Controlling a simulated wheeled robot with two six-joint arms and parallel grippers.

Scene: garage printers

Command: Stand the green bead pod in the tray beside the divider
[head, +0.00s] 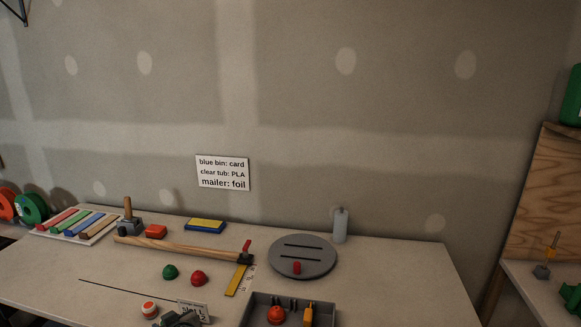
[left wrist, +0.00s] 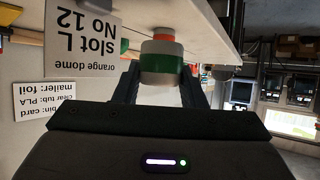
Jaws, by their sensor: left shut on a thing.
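The green bead pod (left wrist: 161,62), a white cylinder with a green band, is between the fingers of my left gripper (left wrist: 160,85) in the left wrist view, which is upside down. The gripper is shut on it. In the head view my left gripper (head: 180,320) is at the bottom edge, left of the tray; the pod is hard to make out there. The grey tray (head: 251,306) is cut off by the bottom edge and holds a red-orange round piece (head: 276,315) and an orange upright piece (head: 308,312). I cannot clearly make out the divider. My right gripper is not in view.
A small slot card (head: 193,307) is close by. The table's right side is clear.

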